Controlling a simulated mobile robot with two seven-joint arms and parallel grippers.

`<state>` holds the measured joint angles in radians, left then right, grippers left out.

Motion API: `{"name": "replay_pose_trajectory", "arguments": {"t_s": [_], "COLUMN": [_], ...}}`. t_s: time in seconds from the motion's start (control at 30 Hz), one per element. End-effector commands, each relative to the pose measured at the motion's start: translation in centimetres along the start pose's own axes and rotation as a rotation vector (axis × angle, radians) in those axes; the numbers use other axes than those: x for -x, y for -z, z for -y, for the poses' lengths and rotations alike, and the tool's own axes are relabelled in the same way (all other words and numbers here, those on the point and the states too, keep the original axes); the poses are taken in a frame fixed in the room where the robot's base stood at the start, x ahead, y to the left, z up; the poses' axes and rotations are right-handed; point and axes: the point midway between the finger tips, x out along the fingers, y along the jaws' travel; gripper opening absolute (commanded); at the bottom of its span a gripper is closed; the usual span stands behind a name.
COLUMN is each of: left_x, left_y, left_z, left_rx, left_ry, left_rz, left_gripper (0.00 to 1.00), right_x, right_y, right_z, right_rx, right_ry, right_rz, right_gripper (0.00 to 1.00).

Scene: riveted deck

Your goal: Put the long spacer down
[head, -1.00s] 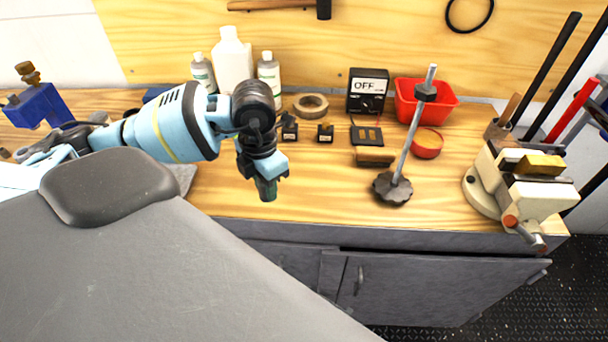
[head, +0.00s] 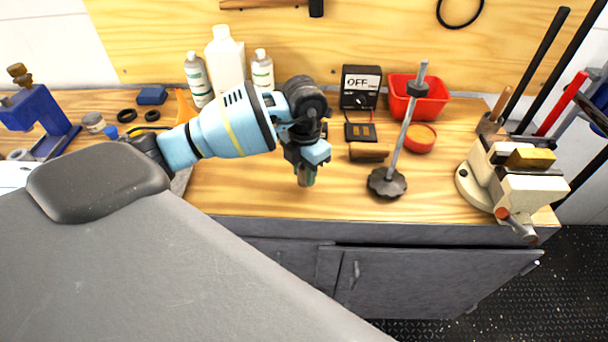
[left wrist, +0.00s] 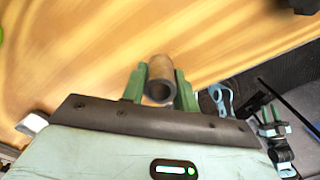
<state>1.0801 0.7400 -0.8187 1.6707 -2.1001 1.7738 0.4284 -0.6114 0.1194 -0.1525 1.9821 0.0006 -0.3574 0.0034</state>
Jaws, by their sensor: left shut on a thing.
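My left gripper (head: 307,178) hangs over the front middle of the wooden workbench (head: 250,195), pointing down. In the left wrist view, its green fingers (left wrist: 160,90) are shut on the long spacer (left wrist: 160,78), a brownish-grey hollow tube with its open end facing the camera. The spacer's far end shows over wood grain. In the head view only a little of the spacer shows between the fingertips, and I cannot tell how far it is from the bench top.
Right of the gripper are a rod on a dark lobed base (head: 387,183), a brown block (head: 368,153), an orange-topped red tin (head: 420,138), a red bin (head: 419,98) and a vise (head: 510,180). A meter (head: 360,87) and bottles (head: 226,62) stand behind. Bare wood lies left of the gripper.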

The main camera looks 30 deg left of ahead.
Motion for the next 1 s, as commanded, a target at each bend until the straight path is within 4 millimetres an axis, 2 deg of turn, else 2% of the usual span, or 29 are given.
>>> {"name": "replay_pose_trajectory", "arguments": {"t_s": [0.13, 0.53, 0.57, 0.7, 1.0], "left_x": [-1.7, -2.3, -2.3, -2.2, -2.1], "left_y": [0.0, 0.0, 0.0, 0.0, 0.0], "left_z": [0.0, 0.0, 0.0, 0.0, 0.0], "left_rx": [0.001, 0.000, 0.000, 0.001, 0.000], "left_ry": [0.000, 0.000, 0.000, 0.000, 0.000], "left_rz": [0.002, 0.002, 0.002, 0.002, 0.002], "left_gripper": [0.01, 0.01, 0.32, 0.51, 0.51], "right_x": [0.0, -0.1, -0.1, -0.1, 0.0], "right_y": [0.3, 0.1, 0.1, 0.1, 0.1], "right_z": [0.0, 0.2, 0.2, 0.2, 0.0], "right_rx": [-0.002, -0.012, -0.011, -0.011, -0.002], "right_ry": [-0.001, -0.001, -0.001, -0.001, 0.000], "right_rz": [-0.005, -0.002, -0.003, -0.003, -0.003], "right_gripper": [0.31, 0.31, 0.31, 0.31, 0.31]}}
